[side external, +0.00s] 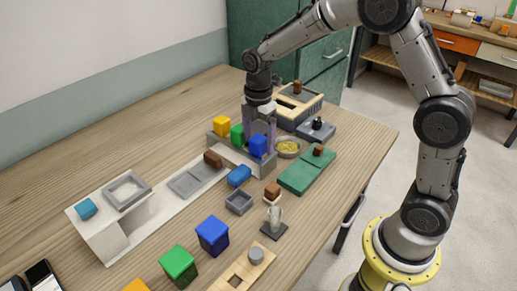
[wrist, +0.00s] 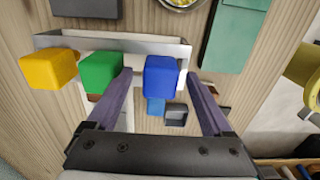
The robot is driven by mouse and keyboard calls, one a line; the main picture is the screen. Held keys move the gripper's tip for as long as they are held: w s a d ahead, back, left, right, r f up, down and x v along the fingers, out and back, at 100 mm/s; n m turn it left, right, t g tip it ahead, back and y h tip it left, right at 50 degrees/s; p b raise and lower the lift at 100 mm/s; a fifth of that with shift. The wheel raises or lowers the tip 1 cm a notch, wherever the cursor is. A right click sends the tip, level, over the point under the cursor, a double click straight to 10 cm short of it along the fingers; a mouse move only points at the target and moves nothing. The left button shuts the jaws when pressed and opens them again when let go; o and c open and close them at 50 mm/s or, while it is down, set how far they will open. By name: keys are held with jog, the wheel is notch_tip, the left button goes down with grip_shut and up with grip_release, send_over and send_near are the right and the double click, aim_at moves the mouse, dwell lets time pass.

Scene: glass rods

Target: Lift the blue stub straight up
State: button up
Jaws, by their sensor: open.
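The blue stub (side external: 258,145) is the rightmost of three coloured blocks in a row along a grey rack (side external: 225,149). In the wrist view the blue stub (wrist: 160,77) appears between the two fingers of my gripper (wrist: 159,73), with a gap visible on each side. In the side external view my gripper (side external: 261,124) points down over the stub, its jaws open. The stub's lower part is hidden, and I cannot tell how deep the fingers reach around it.
A green block (side external: 237,134) stands just left of my gripper, with a yellow block (side external: 222,125) beyond it. A light blue block (side external: 239,176) and small grey box (side external: 239,202) lie in front of the rack. A green board (side external: 296,178) lies right. Bare table shows left.

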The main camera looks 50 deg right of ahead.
jog(key=shift+f, duration=0.65)
grip_shut()
jog(key=shift+r, duration=0.15)
jog(key=shift+r, duration=0.55)
jog(key=s+r, duration=1.1)
jog(key=s, duration=0.3)
jog(key=shift+r, duration=0.35)
jog(key=shift+a, duration=0.1)
